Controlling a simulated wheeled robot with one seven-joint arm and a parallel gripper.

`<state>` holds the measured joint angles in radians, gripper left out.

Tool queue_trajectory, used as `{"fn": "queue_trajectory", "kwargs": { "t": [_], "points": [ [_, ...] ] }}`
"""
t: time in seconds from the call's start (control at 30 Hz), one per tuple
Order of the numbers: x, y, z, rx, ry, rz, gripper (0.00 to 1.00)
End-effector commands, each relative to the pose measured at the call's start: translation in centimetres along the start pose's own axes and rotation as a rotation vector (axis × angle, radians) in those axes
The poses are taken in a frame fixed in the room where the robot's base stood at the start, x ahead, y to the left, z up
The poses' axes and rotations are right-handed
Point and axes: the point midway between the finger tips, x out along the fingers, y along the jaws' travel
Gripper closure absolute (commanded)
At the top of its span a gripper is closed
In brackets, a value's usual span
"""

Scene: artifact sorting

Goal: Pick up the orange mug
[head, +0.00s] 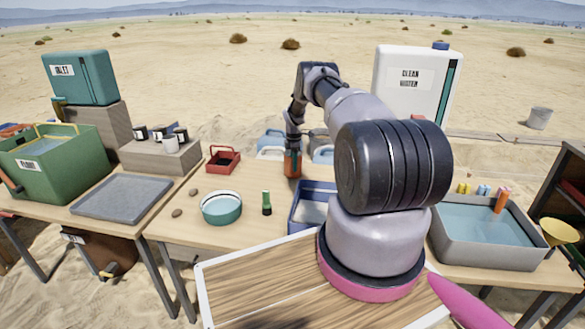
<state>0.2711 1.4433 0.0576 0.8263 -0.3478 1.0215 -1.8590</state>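An orange, upright, mug-like thing (292,165) stands at the far side of the middle table. It is small in the head view, and I cannot make out a handle. My gripper (293,149) points down right at its top, and dark gripper parts cover its upper end. I cannot tell whether the fingers are around it or just above it, nor whether they are open or shut.
Near it are a red tray (223,160), a teal round bowl (221,208), a green bottle (267,204) and a blue bin (300,222) partly behind my arm. A grey water basin (440,250) stands right.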

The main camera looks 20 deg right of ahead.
Motion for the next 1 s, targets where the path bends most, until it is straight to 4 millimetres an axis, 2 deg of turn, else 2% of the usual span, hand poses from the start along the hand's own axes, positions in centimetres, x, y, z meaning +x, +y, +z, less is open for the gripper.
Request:
{"fn": "queue_trajectory", "kwargs": {
  "t": [0.3,0.37,0.4,0.43,1.0],
  "points": [
    [0.60,0.03,0.01,0.000,0.000,0.001,0.60],
    [0.60,0.02,0.01,0.000,0.000,0.001,0.83],
    [0.60,0.02,0.01,0.000,0.000,0.001,0.98],
    [0.60,0.02,0.01,0.000,0.000,0.001,1.00],
    [0.70,-0.08,-0.03,0.000,0.001,-0.002,1.00]
  ]
}}
